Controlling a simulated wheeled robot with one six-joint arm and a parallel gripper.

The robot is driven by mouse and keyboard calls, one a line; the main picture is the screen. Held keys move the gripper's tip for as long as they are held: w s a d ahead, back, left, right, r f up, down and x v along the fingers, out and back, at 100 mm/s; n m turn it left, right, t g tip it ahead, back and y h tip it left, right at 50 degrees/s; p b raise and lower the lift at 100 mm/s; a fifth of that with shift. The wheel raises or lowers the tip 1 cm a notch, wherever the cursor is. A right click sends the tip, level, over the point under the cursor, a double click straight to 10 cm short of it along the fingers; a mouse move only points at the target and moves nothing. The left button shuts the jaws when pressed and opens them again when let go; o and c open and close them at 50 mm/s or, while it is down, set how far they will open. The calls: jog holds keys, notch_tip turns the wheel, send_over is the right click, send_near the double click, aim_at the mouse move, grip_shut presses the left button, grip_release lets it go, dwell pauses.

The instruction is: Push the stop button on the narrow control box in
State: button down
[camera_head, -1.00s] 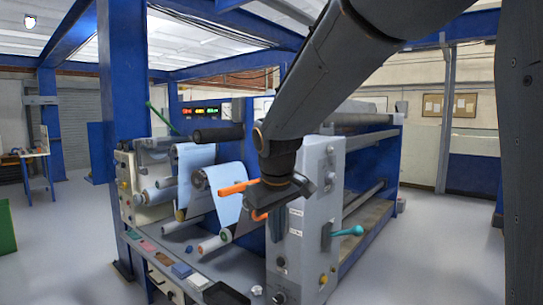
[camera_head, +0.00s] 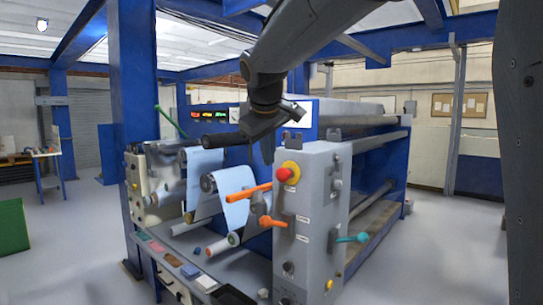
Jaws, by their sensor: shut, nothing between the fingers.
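The narrow grey control box (camera_head: 312,234) stands upright at the near right end of the roller machine. Its red stop button (camera_head: 284,175) on a yellow collar is on the upper front face and in plain sight. My gripper (camera_head: 268,156) is above and left of the button in the picture, with its dark fingers pointing down. It is shut and empty. A gap shows between the fingers and the button; the depth between them is hard to tell.
An orange lever (camera_head: 248,193) sticks out left from the box below the button. A teal handle (camera_head: 352,238) is on its right side. A dark roller (camera_head: 223,140) lies close left of my gripper in the picture. A blue post (camera_head: 145,120) stands left.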

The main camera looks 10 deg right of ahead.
aim_at(278, 171)
jog(key=shift+w+d+f+p, duration=0.6)
jog(key=shift+w+d+f, duration=0.15)
jog(key=shift+w+f, duration=0.35)
jog(key=shift+w+d+f+p, duration=0.7)
jog(key=shift+w+f, duration=0.25)
jog(key=shift+w, duration=0.2)
jog(key=shift+w+d+f+p, duration=0.55)
jog(key=shift+w+d+f, duration=0.25)
jog(key=shift+w+f, duration=0.3)
